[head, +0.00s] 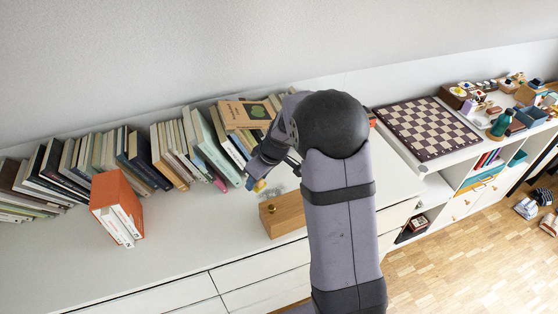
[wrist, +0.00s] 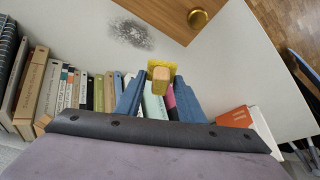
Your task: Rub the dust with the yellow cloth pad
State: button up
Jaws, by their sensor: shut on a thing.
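My gripper (wrist: 160,98) is shut on the small wooden handle block of the yellow cloth pad (wrist: 151,66), between its two blue fingers. In the head view the pad (head: 259,186) shows as a small yellow spot under my gripper (head: 256,180), left of my arm. The dust (wrist: 132,32) is a dark grey speckled patch on the white top. In the wrist view it lies just above and left of the pad, with a narrow strip of bare white between them. I cannot tell whether the pad touches the surface. In the head view my arm hides part of this area.
A wooden box (head: 283,214) with a brass knob (wrist: 198,19) stands close to the dust. A row of books (head: 100,160) runs along the back, with orange-covered books (head: 117,205) in front. A chessboard (head: 427,127) lies at right. The white top is clear at front left.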

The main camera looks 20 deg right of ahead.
jog(key=f, duration=0.1)
jog(key=a, duration=0.1)
jog(key=f+m, duration=0.1)
jog(key=shift+s+a+f+p, duration=0.2)
jog(key=shift+a+f+p, duration=0.05)
jog(key=shift+f+p, duration=0.15)
jog(key=shift+w+d+m+t+h, duration=0.3)
jog(key=shift+w+d+m+h, duration=0.15)
jog(key=shift+w+m, duration=0.25)
jog(key=shift+w+d+r+m+h, duration=0.2)
jog(key=shift+w+m+h, duration=0.1)
jog(key=shift+w+m, duration=0.35)
jog(key=shift+w+d+r+m+h, duration=0.2)
jog(key=shift+w+m, duration=0.25)
jog(key=shift+m, duration=0.3)
jog(key=shift+f, duration=0.15)
